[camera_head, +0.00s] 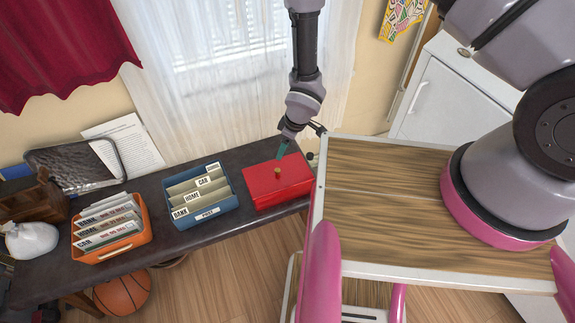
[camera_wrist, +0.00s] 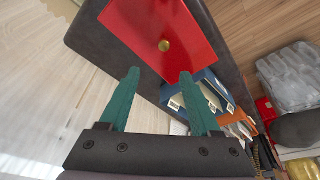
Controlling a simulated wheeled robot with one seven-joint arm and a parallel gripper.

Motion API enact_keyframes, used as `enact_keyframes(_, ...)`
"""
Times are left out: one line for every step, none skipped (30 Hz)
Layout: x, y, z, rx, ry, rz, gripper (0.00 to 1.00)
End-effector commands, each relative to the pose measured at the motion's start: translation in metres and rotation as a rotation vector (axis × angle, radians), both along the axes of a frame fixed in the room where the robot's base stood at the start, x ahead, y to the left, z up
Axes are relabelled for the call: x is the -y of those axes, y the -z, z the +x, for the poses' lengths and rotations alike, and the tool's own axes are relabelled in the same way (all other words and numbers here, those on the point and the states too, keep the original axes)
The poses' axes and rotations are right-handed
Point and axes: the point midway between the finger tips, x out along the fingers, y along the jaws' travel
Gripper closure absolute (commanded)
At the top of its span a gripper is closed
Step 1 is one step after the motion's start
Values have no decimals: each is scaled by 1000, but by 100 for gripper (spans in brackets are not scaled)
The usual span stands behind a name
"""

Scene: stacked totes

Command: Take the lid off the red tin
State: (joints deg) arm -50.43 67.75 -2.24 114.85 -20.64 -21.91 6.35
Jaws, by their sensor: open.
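The red tin (camera_head: 283,190) is a rectangular box with its red lid (camera_head: 262,172) on top and a small gold knob (camera_head: 277,171) in the middle of the lid. It sits near the right end of the dark table. The lid also shows in the wrist view (camera_wrist: 150,30), with its knob (camera_wrist: 164,46) beyond my fingertips. My gripper (camera_head: 282,152) is over the back edge of the tin. In the wrist view my gripper (camera_wrist: 159,74) has its two teal fingers apart with nothing between them. The fingers are clear of the knob.
A blue file box (camera_head: 211,213) stands just left of the tin, and an orange file box (camera_head: 110,248) stands further left on the dark table (camera_head: 200,247). A metal tray (camera_head: 75,165) and a white bag (camera_head: 32,240) are at the far left. A curtained window is behind.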

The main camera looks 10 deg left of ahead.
Motion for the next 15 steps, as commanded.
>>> enact_keyframes(0, 9, -7, -6, -17, -3, 36)
enact_keyframes(0, 12, -9, -8, -23, -2, 36)
enact_keyframes(-1, 16, -11, -9, -28, -2, 36)
enact_keyframes(-2, 20, -12, -10, -31, -2, 36)
enact_keyframes(-3, 25, -12, -11, -32, -2, 36)
enact_keyframes(-4, 30, -11, -11, -32, -2, 36)
enact_keyframes(-5, 36, -11, -11, -31, -2, 36)
enact_keyframes(-6, 40, -10, -10, -31, -2, 36)
enact_keyframes(-8, 47, -10, -10, -32, -2, 36)
enact_keyframes(-9, 51, -9, -10, -32, -2, 36)
enact_keyframes(-11, 55, -9, -10, -32, -2, 36)
enact_keyframes(-12, 59, -9, -10, -31, -2, 36)
enact_keyframes(-13, 62, -9, -9, -29, -2, 36)
enact_keyframes(-13, 64, -8, -9, -29, -2, 36)
enact_keyframes(-14, 66, -8, -9, -28, -2, 36)
